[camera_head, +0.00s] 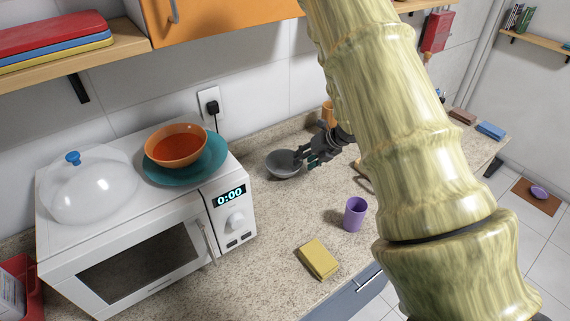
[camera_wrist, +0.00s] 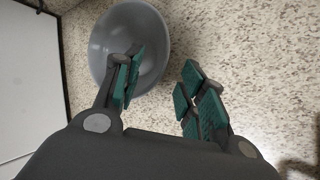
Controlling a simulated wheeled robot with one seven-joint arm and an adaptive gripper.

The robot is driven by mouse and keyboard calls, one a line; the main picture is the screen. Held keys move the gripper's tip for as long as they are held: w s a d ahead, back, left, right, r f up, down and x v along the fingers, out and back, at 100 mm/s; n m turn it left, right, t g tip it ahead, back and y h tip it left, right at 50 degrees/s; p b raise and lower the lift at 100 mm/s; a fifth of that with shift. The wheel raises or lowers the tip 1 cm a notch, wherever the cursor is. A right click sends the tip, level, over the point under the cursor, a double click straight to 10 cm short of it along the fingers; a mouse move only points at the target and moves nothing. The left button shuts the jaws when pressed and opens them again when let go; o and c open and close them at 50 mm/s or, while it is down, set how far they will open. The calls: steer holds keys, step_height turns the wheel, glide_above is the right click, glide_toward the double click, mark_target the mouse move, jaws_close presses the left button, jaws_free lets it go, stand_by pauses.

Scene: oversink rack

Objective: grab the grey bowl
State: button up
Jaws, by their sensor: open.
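The grey bowl (camera_head: 283,164) stands upright on the speckled counter, just right of the microwave, in the head view. It also shows in the wrist view (camera_wrist: 108,36), at the upper left. My gripper (camera_head: 310,157) is at the bowl's right side. In the wrist view my gripper (camera_wrist: 160,82) is open, with green pads. Its left finger overlaps the bowl's inside and its right finger is outside, past the right rim, so the rim lies between them. I cannot tell how deep the fingers reach or whether they touch the bowl.
A white microwave (camera_head: 150,235) stands left of the bowl, with an orange bowl (camera_head: 178,158) on a teal plate (camera_head: 212,165) on top. My arm hides part of the counter's right side.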

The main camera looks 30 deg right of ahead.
mark_target(284, 167)
steer(key=x, duration=0.3)
steer(key=shift+w+f+p, duration=0.2)
steer(key=shift+w+p, duration=0.2)
steer(key=shift+s+r, duration=0.15)
steer(key=shift+s, duration=0.1)
steer(key=shift+w, duration=0.2)
steer(key=c, duration=0.7)
steer(key=shift+s, duration=0.1)
jaws_close()
